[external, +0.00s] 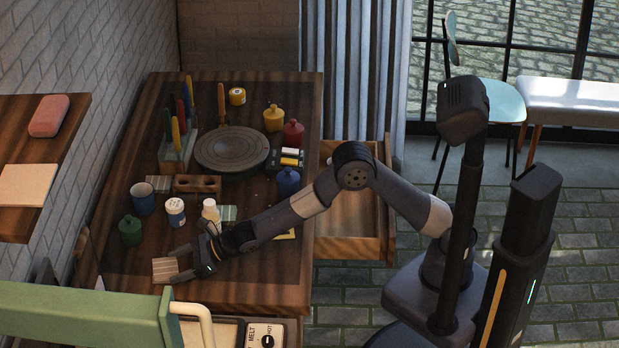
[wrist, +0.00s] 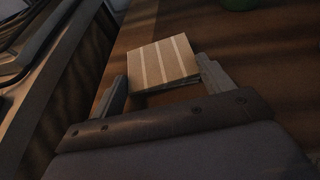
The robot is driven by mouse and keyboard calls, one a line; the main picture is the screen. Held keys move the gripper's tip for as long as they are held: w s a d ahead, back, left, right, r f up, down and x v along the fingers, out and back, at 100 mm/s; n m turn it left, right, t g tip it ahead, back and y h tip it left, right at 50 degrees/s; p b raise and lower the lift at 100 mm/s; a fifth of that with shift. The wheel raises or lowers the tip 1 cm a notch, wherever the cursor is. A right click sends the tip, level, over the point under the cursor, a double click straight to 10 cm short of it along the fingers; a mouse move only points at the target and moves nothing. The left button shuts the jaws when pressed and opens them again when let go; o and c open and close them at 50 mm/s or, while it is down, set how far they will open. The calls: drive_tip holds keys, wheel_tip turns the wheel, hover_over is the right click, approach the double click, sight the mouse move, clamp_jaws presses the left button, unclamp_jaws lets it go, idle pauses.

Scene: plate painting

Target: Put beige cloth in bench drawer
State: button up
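The beige cloth (wrist: 165,62), folded square with pale stripes, lies between the two fingers of my gripper (wrist: 165,82) in the wrist view. The fingers stand wide, close against its left and right edges; I cannot tell whether they squeeze it. In the external view the cloth (external: 165,270) is near the bench's left front edge, and my gripper (external: 180,266) reaches down to it from the right. The bench drawer (external: 340,249) is pulled out on the bench's right side and its visible part looks empty. My arm hides part of it.
The wooden bench (external: 235,278) carries a round turntable (external: 232,149), paint bottles, a brush block (external: 177,155), a blue mug (external: 143,199) and a green jar (external: 130,230) near the gripper. A blue bottle (external: 288,182) stands near the drawer side.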

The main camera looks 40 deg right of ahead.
drive_tip(key=o, duration=0.5)
drive_tip(key=shift+c, duration=0.2)
drive_tip(key=shift+r+p, duration=0.2)
drive_tip(key=shift+p, duration=0.85)
drive_tip(key=shift+s+d+f, duration=0.1)
drive_tip(key=shift+s+d, duration=0.05)
drive_tip(key=shift+d, duration=0.1)
drive_tip(key=shift+o, duration=0.3)
drive_tip(key=b+v, duration=0.2)
drive_tip(key=v, duration=0.8)
drive_tip(key=shift+s+b, duration=0.15)
drive_tip(key=shift+b, duration=0.15)
